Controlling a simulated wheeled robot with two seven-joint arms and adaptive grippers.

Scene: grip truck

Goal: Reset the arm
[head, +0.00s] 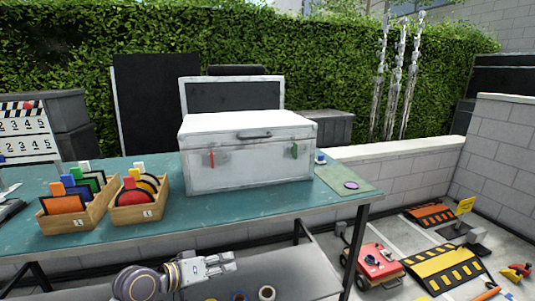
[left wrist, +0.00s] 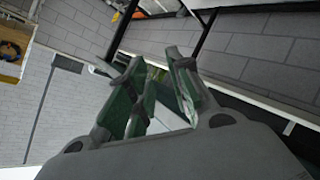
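My left gripper (head: 232,261) shows at the lower middle of the head view, in front of and below the front edge of the teal table (head: 200,221). Its fingers point to the right. In the left wrist view the gripper's (left wrist: 157,70) two dark green fingers stand apart with a gap between them, and I see nothing held. My right gripper is in neither view.
A white case (head: 250,172) and two wooden boxes (head: 140,213) of coloured cards stand on the table. A lower shelf with tape rolls (head: 267,293) lies near my left arm. A red wheeled case (head: 373,262) and striped ramps (head: 443,269) are on the floor at right.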

